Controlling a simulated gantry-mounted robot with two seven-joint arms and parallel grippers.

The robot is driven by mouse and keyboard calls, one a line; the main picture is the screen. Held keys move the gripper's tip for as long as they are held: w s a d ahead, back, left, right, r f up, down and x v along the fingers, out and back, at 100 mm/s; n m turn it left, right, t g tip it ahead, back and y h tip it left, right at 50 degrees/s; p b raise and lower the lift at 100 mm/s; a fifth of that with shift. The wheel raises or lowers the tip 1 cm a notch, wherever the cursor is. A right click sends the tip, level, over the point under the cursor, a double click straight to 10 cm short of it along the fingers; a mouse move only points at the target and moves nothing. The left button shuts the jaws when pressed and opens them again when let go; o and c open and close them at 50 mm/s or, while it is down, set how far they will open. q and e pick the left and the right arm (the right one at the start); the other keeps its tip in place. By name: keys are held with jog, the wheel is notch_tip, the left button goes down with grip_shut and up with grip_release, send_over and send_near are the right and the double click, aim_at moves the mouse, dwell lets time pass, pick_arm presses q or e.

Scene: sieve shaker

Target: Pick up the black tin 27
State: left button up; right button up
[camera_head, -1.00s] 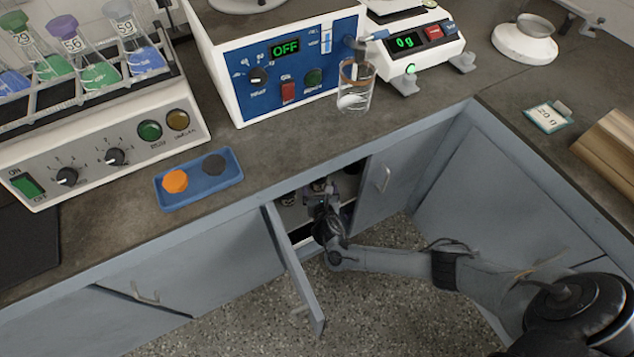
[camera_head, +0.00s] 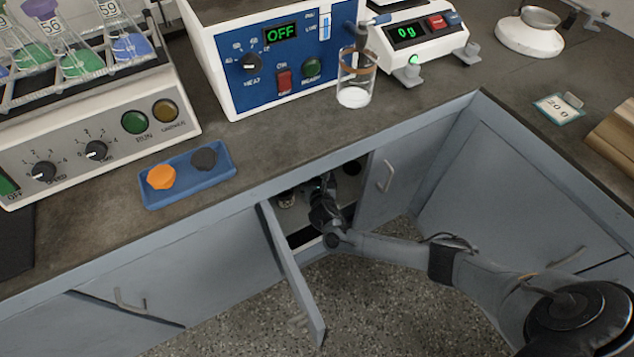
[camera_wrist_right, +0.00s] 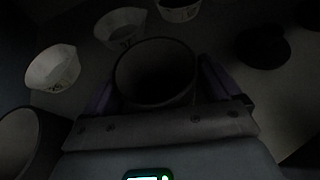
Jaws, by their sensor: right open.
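My right gripper (camera_head: 325,190) reaches into the open cabinet under the counter. In the right wrist view the gripper (camera_wrist_right: 159,80) is open, with one finger on each side of a dark round tin (camera_wrist_right: 155,75). I cannot make out a number on this tin, and I cannot tell whether the fingers touch it. Behind it is a pale-labelled tin (camera_wrist_right: 120,28), whose dim marking may read 27. My left gripper is not in view.
More labelled tins stand at the left (camera_wrist_right: 52,68) and top (camera_wrist_right: 178,8) of the wrist view. A dark tin (camera_wrist_right: 28,140) is at lower left and a dark round object (camera_wrist_right: 263,46) at right. The open cabinet door (camera_head: 292,270) stands left of my arm.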

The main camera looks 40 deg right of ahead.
jog(key=c, duration=1.1)
jog(key=shift+r, duration=0.2)
